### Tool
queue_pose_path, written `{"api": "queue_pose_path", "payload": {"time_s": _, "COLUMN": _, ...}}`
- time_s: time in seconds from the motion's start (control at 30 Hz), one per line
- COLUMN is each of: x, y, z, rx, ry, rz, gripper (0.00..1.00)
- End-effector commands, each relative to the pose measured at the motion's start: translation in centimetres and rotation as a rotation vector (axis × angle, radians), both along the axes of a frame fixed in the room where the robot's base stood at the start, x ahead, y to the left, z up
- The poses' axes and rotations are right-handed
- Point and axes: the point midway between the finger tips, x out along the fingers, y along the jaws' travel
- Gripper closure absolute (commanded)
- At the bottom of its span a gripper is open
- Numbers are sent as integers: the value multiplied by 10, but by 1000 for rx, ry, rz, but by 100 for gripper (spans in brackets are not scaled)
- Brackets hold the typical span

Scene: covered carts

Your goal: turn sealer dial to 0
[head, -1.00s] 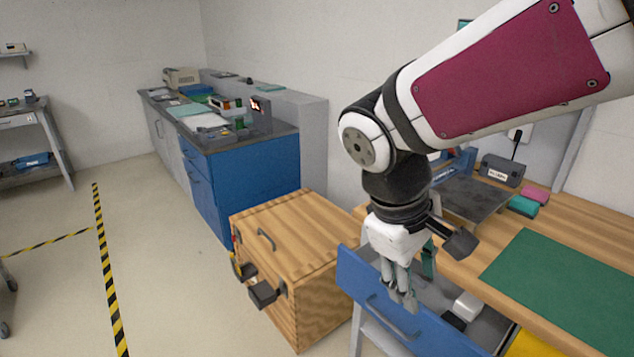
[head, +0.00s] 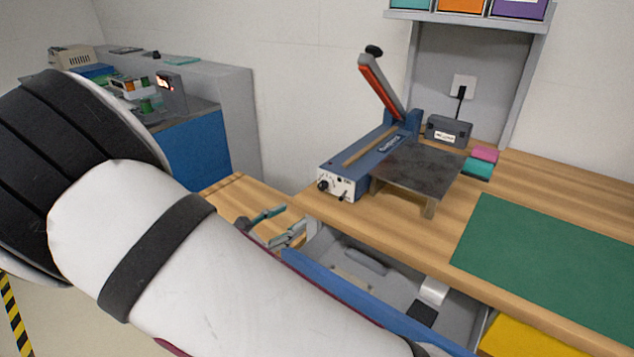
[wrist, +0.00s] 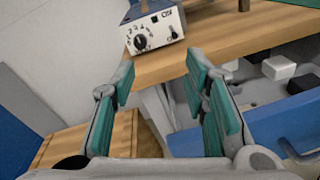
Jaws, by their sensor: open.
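The sealer (head: 370,150) is a long blue device on the wooden bench, its red-sided arm (head: 380,85) raised. Its white front panel (head: 338,185) carries a black dial (head: 323,185). In the wrist view the dial (wrist: 140,42) shows at the top, with printed numbers around it; which one it points to is too small to tell. My gripper (head: 272,228) is open and empty, in front of and below the sealer, left of the bench edge. In the wrist view its teal-padded fingers (wrist: 160,100) are spread apart, and the dial is beyond them, untouched.
An open blue drawer (head: 345,290) holding several items juts out below the bench. A grey plate stand (head: 420,170) is right of the sealer, and a green mat (head: 550,250) covers the bench at right.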

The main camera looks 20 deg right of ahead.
Motion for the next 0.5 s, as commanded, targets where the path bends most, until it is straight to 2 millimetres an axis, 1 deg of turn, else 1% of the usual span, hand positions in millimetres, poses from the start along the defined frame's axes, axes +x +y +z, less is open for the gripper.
{"api": "queue_pose_path", "payload": {"time_s": 0.03, "x": 4, "y": 9, "z": -7, "rx": -37, "ry": 4, "rz": 35, "gripper": 59}}
{"api": "queue_pose_path", "payload": {"time_s": 0.1, "x": 8, "y": 18, "z": -11, "rx": -72, "ry": 4, "rz": 70, "gripper": 59}}
{"api": "queue_pose_path", "payload": {"time_s": 0.23, "x": 13, "y": 23, "z": -14, "rx": -98, "ry": 4, "rz": 95, "gripper": 59}}
{"api": "queue_pose_path", "payload": {"time_s": 0.37, "x": 19, "y": 14, "z": -13, "rx": -98, "ry": 4, "rz": 95, "gripper": 59}}
{"api": "queue_pose_path", "payload": {"time_s": 0.5, "x": 33, "y": -6, "z": -13, "rx": -98, "ry": 5, "rz": 93, "gripper": 59}}
